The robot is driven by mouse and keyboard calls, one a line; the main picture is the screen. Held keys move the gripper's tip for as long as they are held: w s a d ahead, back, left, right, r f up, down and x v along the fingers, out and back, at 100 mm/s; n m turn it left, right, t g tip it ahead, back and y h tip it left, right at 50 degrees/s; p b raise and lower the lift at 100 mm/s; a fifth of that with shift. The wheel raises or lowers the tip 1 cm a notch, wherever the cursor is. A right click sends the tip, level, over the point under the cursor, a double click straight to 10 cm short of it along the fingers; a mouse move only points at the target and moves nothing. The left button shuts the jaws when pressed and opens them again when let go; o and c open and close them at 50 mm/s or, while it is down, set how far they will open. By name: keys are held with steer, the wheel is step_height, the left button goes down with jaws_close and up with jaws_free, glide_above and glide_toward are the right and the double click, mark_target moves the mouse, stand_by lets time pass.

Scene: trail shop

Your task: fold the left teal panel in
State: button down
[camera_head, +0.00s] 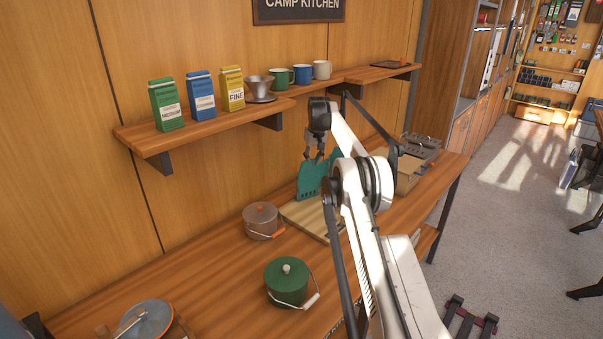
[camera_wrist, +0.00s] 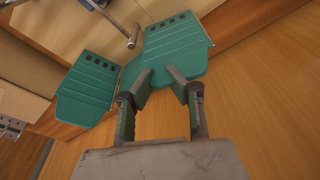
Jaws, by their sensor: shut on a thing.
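A teal folding piece stands upright over a pale wooden board on the counter. Its large left teal panel (camera_head: 309,182) shows below my gripper (camera_head: 314,157), and a smaller part (camera_head: 334,156) shows to the right, partly behind my arm. In the wrist view, two slotted teal panels spread apart: one at left (camera_wrist: 88,92) and one at upper right (camera_wrist: 177,47), joined by a teal strip between them. My gripper (camera_wrist: 158,74) is shut on the edge of the upper-right panel there, which seems to be the left panel of the head view.
The pale board (camera_head: 305,214) lies beneath. A brown pot (camera_head: 262,219) and a green pot (camera_head: 287,281) stand at front left. An open cardboard box (camera_head: 408,179) and a grey metal item (camera_head: 421,147) sit at right. A shelf (camera_head: 205,122) with bags and mugs hangs above.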

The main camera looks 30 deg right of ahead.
steer(key=shift+w+r+p, duration=0.15)
steer(key=shift+p, duration=0.55)
steer(key=shift+w+p, duration=0.3)
steer(key=shift+p, duration=0.7)
steer(key=w+p, duration=0.1)
steer(key=p, duration=0.3)
steer(key=shift+a, duration=0.2)
steer(key=shift+a+f, duration=0.1)
steer(key=shift+f, duration=0.1)
